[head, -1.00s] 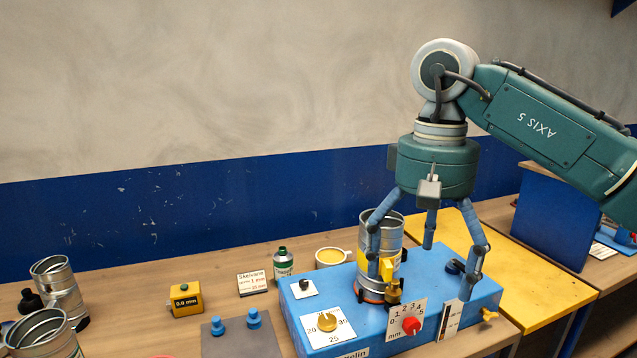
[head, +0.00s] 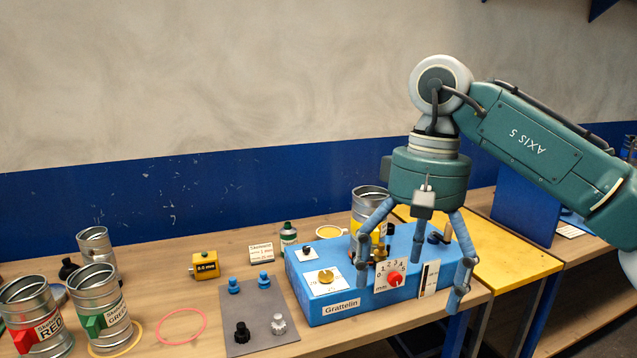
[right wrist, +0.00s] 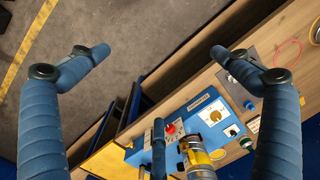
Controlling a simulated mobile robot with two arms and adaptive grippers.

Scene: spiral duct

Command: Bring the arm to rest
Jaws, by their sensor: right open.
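My right gripper (head: 408,275) is open and empty in the head view, its blue fingers spread in front of and above the right part of the blue Grattelin box (head: 316,288). In the right wrist view the fingers (right wrist: 155,75) are wide apart, with floor and the bench edge between them. A metal duct piece with a yellow block (head: 368,200) stands upright on the box, partly hidden behind a finger; it also shows in the right wrist view (right wrist: 197,155). My left gripper is not in view.
Metal ducts labelled RED (head: 35,310) and GREEN (head: 97,295) stand at the left, with a plain duct (head: 95,248) behind. A pink ring (head: 181,326), a yellow block (head: 205,265) and a grey plate with knobs (head: 255,305) lie on the bench. A yellow table (head: 505,262) is at right.

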